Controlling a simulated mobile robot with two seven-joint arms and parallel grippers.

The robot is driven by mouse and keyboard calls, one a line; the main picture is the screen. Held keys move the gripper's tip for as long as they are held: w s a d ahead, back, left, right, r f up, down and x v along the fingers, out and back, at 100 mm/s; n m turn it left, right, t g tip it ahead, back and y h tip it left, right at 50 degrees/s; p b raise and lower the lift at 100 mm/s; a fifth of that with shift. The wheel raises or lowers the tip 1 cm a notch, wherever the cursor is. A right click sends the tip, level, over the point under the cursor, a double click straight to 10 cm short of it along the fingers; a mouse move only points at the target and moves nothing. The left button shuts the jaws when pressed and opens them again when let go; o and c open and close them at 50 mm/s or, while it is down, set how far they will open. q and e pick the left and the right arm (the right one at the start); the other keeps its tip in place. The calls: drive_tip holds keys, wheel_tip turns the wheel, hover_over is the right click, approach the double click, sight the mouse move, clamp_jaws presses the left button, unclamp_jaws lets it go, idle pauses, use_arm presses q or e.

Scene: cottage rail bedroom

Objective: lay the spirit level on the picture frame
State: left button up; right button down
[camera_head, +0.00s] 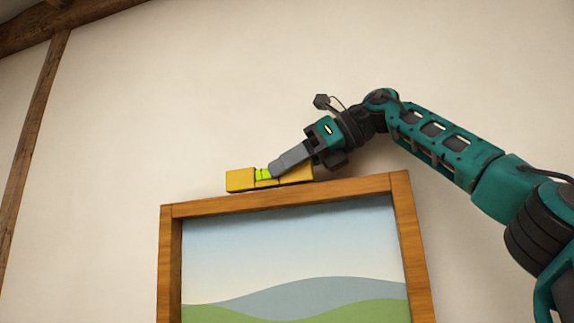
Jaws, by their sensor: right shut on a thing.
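The spirit level (240,180) is a yellow bar with a bright green vial near its middle. It lies lengthwise along the top edge of the picture frame (300,194), close to or touching it. The frame is wooden, hangs against the wall and holds a picture of hills and sky. My right gripper (274,170) comes in from the upper right and is shut on the level, its grey fingers hiding part of it. My left gripper is not in view.
A pale plaster wall (200,90) stands behind the frame. A dark wooden post (35,130) and a beam (70,18) are at the left. The space above and left of the level is clear.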

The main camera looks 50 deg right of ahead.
drive_tip(key=c, duration=0.8)
unclamp_jaws()
drive_tip(key=p+v, duration=0.2)
drive_tip(key=v, duration=0.9)
drive_tip(key=shift+s+d+r, duration=0.1)
drive_tip(key=shift+s+d, duration=0.05)
drive_tip(key=shift+s, duration=0.1)
drive_tip(key=shift+s+d+r, duration=0.25)
drive_tip(key=shift+s+r, duration=0.05)
drive_tip(key=shift+s, duration=0.3)
